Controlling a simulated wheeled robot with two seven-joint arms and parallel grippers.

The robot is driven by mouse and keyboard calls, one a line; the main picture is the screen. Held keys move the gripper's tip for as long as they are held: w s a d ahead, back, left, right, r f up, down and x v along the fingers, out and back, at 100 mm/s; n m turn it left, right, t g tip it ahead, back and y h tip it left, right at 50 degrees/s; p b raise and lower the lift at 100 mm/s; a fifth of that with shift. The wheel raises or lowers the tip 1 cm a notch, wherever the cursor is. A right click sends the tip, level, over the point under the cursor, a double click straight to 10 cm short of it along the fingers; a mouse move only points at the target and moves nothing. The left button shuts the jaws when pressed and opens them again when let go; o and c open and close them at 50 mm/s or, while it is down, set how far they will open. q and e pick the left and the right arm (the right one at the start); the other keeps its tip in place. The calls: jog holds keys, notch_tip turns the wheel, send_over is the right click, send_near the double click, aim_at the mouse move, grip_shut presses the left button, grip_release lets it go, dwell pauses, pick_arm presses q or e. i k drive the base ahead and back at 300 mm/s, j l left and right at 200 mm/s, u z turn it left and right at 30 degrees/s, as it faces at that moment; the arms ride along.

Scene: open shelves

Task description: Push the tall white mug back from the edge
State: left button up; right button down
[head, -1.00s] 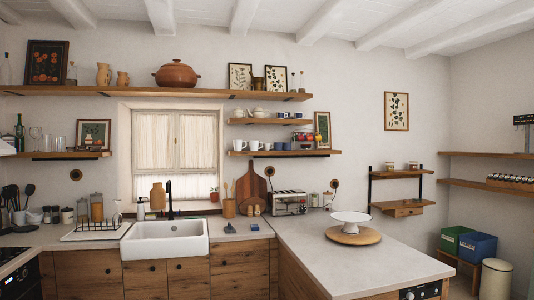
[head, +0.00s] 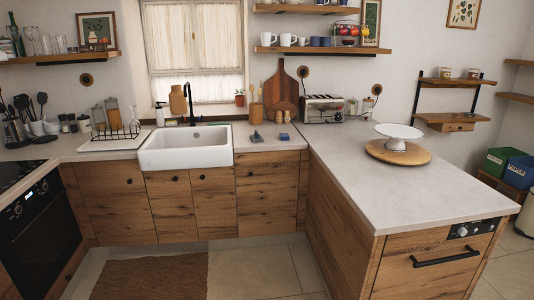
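Several mugs stand on the lower of two short wooden shelves (head: 330,50) on the back wall, right of the window. At its left end is a white mug (head: 269,39) that looks the tallest. A second white mug (head: 287,40) stands beside it, and another white one is to its right. Dark blue mugs (head: 320,42) stand further right. The mugs are small in view, so I cannot tell how close the tall one is to the shelf's front edge. Neither of my grippers is in view.
A counter with a white sink (head: 185,147) runs below the shelves. A toaster (head: 322,108) and a cutting board (head: 285,92) stand under them. A white cake stand (head: 398,133) sits on the right counter. The floor in front has a brown rug (head: 150,278).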

aim_at(266, 38)
jog(key=i, duration=3.4)
